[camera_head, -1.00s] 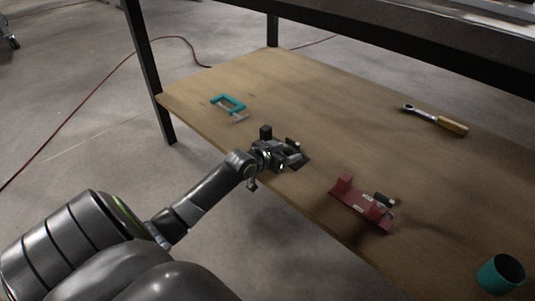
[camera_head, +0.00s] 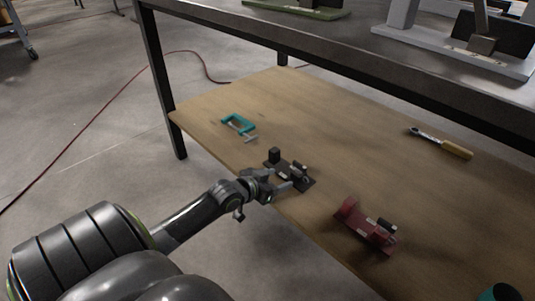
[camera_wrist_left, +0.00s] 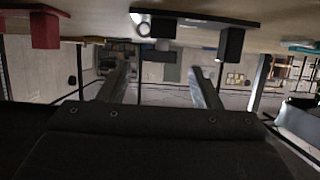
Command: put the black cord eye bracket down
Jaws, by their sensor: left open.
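The black cord eye bracket (camera_head: 301,181) rests on the wooden lower shelf (camera_head: 340,130) near its front edge, with an upright block at its far left end and a small metallic part near its other end. My left gripper (camera_head: 279,187) is open and empty at the front edge, just beside the bracket. In the left wrist view the two fingers (camera_wrist_left: 160,84) stand wide apart with nothing between them. The bracket's black plate (camera_wrist_left: 190,17) shows past them at the top, with its ring and block. My right gripper is not in view.
A red bracket (camera_head: 366,228) lies to the right on the shelf. A teal clamp (camera_head: 238,124) lies to the left. A ratchet with a wooden handle (camera_head: 441,143) is farther back, and a teal cup (camera_head: 502,292) is at bottom right. The dark upper table (camera_head: 350,55) overhangs the rear.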

